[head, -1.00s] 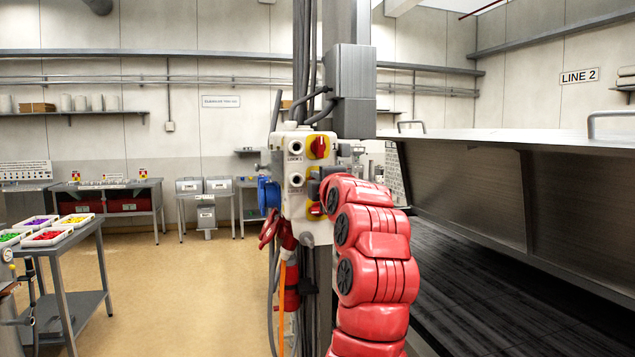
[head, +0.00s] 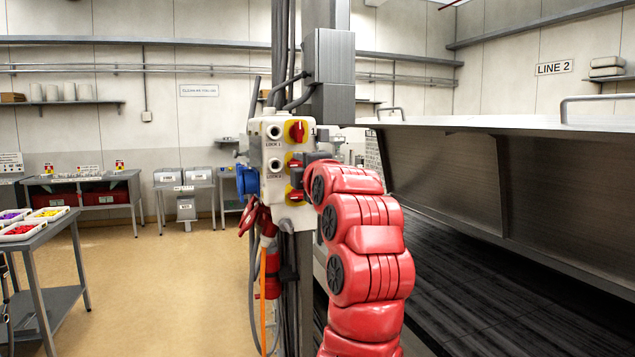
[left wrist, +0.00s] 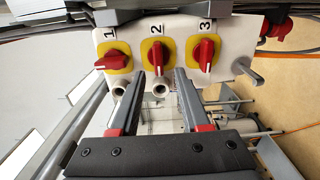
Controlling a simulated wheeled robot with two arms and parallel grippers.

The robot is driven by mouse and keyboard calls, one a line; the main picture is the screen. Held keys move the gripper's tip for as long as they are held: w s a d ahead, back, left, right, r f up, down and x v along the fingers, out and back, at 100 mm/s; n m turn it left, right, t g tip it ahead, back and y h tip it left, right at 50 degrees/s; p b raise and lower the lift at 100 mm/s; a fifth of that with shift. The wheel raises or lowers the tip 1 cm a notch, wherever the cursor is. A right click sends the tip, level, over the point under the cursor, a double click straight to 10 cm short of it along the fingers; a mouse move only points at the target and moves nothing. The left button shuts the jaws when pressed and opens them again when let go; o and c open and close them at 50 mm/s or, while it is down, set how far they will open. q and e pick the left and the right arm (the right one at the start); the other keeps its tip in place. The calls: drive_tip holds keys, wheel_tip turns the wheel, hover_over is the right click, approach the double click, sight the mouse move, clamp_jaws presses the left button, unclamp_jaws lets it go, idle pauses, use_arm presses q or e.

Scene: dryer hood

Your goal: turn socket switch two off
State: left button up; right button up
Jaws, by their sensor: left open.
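The white socket box (head: 272,190) is on a post in the middle of the head view. Switch two (head: 294,164) is the middle of three red knobs on yellow plates. In the left wrist view, switch two (left wrist: 157,55) sits under the label 2 with its handle lengthwise in the picture. My left gripper (head: 304,177) is open at the box's right side. In the left wrist view, the fingertips of my left gripper (left wrist: 158,74) lie on either side below switch two, with nothing between them gripped. Depth to the knob is unclear. My right gripper is out of view.
Switch one (left wrist: 116,58) has its handle crosswise; switch three (left wrist: 203,52) has its handle nearly lengthwise. Cables and a blue socket (head: 247,180) are on the box's left. A metal hood (head: 455,180) fills the right. Open floor (head: 170,280) lies left.

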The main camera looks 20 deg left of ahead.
use_arm(q)
drive_tip(key=b+v, duration=0.2)
drive_tip(key=v, duration=1.2)
